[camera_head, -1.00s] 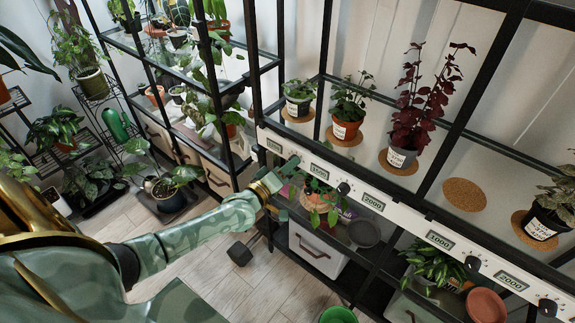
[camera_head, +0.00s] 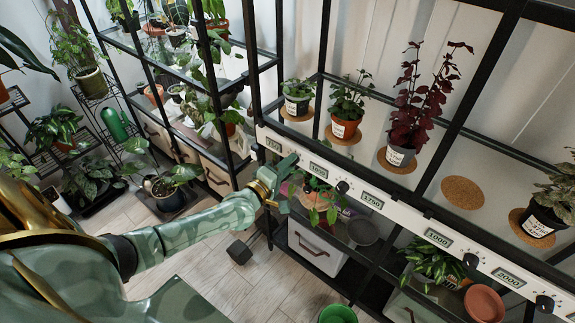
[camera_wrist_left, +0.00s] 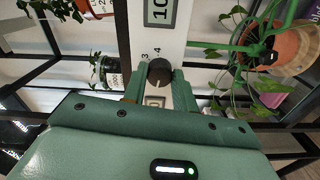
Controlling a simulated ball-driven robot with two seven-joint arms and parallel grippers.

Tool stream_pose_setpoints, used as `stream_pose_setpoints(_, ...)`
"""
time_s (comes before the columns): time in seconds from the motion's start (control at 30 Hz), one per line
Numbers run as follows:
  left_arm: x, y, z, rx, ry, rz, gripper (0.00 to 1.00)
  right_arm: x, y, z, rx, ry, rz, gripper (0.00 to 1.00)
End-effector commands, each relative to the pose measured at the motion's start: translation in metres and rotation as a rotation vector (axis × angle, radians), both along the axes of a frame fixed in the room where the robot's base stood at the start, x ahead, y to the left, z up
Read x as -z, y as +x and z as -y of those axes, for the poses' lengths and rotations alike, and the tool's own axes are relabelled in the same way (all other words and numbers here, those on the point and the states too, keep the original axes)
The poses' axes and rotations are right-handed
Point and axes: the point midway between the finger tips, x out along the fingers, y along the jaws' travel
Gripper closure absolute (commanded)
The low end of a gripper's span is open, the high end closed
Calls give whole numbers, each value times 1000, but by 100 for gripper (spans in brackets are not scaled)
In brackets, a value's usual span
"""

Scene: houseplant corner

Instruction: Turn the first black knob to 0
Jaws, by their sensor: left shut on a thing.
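A white rail (camera_head: 405,213) with small number displays and black knobs runs along the shelf front. My left gripper (camera_head: 285,168) is at the rail's left part, between the first display (camera_head: 273,144) and the second display (camera_head: 318,170), which seems to read 1000. In the left wrist view my gripper (camera_wrist_left: 159,80) is shut on a black knob (camera_wrist_left: 159,71), one finger on each side. Dial marks 3 and 4 show beside the knob; its pointer cannot be made out. In the head view the gripper hides this knob. My right gripper is not in view.
Another black knob (camera_head: 342,187) sits to the right on the rail. A potted trailing plant (camera_head: 318,198) hangs close below my gripper. Potted plants stand on the shelf above, including a red-leaved one (camera_head: 404,155). A white drawer box (camera_head: 316,248) is below.

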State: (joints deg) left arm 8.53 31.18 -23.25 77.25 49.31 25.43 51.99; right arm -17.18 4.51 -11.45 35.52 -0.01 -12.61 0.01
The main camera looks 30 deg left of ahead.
Motion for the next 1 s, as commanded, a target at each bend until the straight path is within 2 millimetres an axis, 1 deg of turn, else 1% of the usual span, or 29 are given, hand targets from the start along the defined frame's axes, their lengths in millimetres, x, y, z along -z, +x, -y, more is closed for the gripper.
stream_pose_setpoints(0.2,1,0,0,-1,-2,-2,95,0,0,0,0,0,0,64)
stream_pose_setpoints(0.23,1,0,0,-1,-2,-2,67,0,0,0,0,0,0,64)
stream_pose_setpoints(0.3,1,0,0,0,-2,-2,50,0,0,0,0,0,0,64)
stream_pose_setpoints(0.57,0,-1,0,0,0,-1,50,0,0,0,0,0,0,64)
stream_pose_setpoints(0.67,0,-6,-1,0,0,-1,50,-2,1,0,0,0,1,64)
stream_pose_setpoints(0.77,-1,-21,-1,1,0,-2,50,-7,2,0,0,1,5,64)
stream_pose_setpoints(0.87,-2,-45,-4,0,0,-4,50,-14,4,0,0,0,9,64)
stream_pose_setpoints(1.0,-2,-84,-7,1,1,-4,50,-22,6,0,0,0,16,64)
